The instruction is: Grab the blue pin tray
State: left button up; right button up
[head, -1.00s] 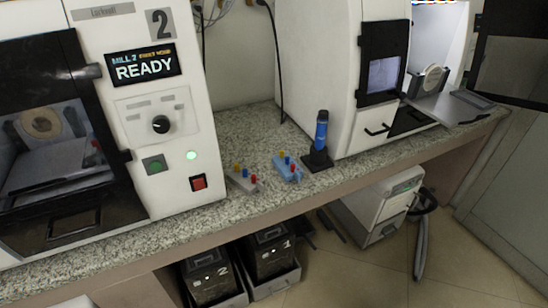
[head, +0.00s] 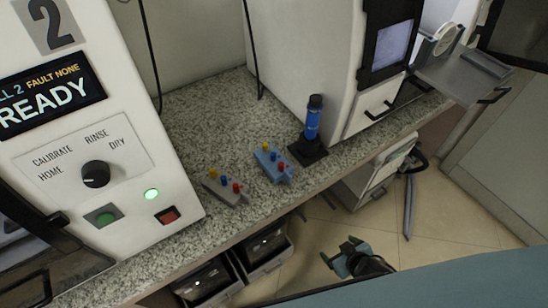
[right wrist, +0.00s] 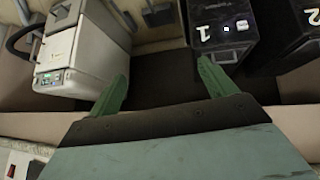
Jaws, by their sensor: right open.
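The blue pin tray (head: 272,163) lies on the speckled counter between the two white machines, with yellow, blue and red pins standing in it. A grey pin tray (head: 224,190) with similar pins lies to its left, nearer the counter edge. My right gripper (head: 340,254) is low in front of the counter, apart from the tray and empty. In the right wrist view its two green fingers (right wrist: 163,88) are spread open, with floor and bins beyond them. The blue tray is not in the right wrist view. My left gripper is not in view.
A blue-and-black handheld tool (head: 313,121) stands in a black base right of the tray. The mill with the READY screen (head: 50,95) is at left. Black bins (head: 262,249) and a white unit (right wrist: 62,52) stand below the counter. The counter behind the trays is clear.

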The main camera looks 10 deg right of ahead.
jog(key=w+a+r+t+y, duration=0.1)
jog(key=w+a+r, duration=0.15)
jog(key=r, duration=0.35)
jog(key=w+a+r+t+y, duration=0.1)
jog(key=w+r+t, duration=0.1)
jog(key=w+r, duration=0.3)
jog(key=t+y+p, duration=0.2)
send_near(284, 173)
jog(key=shift+n, duration=0.4)
jog(key=x, duration=0.4)
jog(key=b+x, duration=0.1)
jog(key=x, duration=0.2)
jog(key=shift+w+d+f, duration=0.1)
jog(key=shift+d+f, duration=0.1)
jog(key=shift+d, duration=0.15)
jog(key=shift+b+x, duration=0.4)
jog(key=shift+x, duration=2.25)
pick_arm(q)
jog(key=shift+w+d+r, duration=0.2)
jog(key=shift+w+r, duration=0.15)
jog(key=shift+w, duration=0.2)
pick_arm(e)
jog(key=shift+a, duration=0.15)
jog(key=shift+c, duration=0.2)
